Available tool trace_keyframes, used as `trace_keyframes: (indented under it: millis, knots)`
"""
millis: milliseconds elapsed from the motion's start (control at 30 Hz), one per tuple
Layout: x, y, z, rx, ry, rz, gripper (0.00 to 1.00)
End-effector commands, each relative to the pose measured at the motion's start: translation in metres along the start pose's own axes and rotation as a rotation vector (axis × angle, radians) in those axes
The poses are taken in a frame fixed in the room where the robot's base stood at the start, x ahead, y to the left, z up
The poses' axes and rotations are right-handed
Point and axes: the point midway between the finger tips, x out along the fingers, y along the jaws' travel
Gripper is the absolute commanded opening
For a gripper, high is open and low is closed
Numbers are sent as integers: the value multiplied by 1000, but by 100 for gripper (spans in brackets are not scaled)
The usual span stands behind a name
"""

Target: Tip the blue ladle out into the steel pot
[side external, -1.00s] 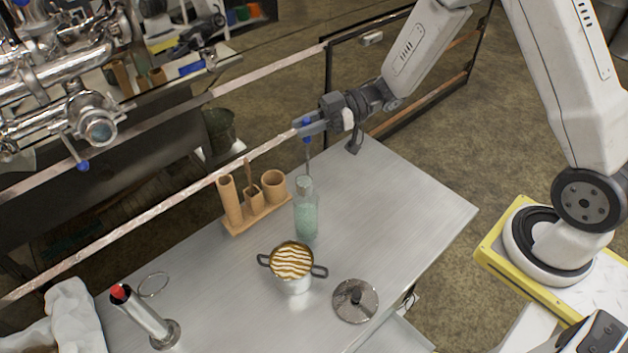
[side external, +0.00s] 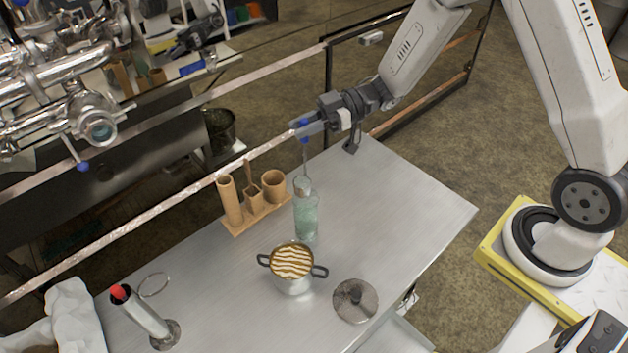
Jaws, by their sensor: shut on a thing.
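My gripper (side external: 303,126) is shut on the blue handle (side external: 304,132) of the ladle, above the back of the steel table. The ladle's thin rod hangs almost straight down, and its small bowl (side external: 303,185) shows at the mouth of a tall clear glass cylinder (side external: 305,220). Whether the bowl is inside the mouth or just in front of it, and what it holds, I cannot tell. The steel pot (side external: 295,283) stands upright in front of the cylinder, apart from the ladle. It has two dark side handles and a brown top with wavy white stripes.
A wooden rack (side external: 257,218) with cups stands left of the cylinder. A round lid (side external: 355,301) lies right of the pot. A tilted metal tube with a red top (side external: 145,316), a ring (side external: 153,284) and a white cloth (side external: 75,310) are at left. The table's right side is clear.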

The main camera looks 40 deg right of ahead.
Motion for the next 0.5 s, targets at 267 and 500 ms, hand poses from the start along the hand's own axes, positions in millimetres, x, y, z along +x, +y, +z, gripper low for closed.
trace_keyframes:
  millis: [267,500]
  knots:
    - [34,-18,10,-21,-1,-125,0]
    - [68,-42,23,-43,0,-263,0]
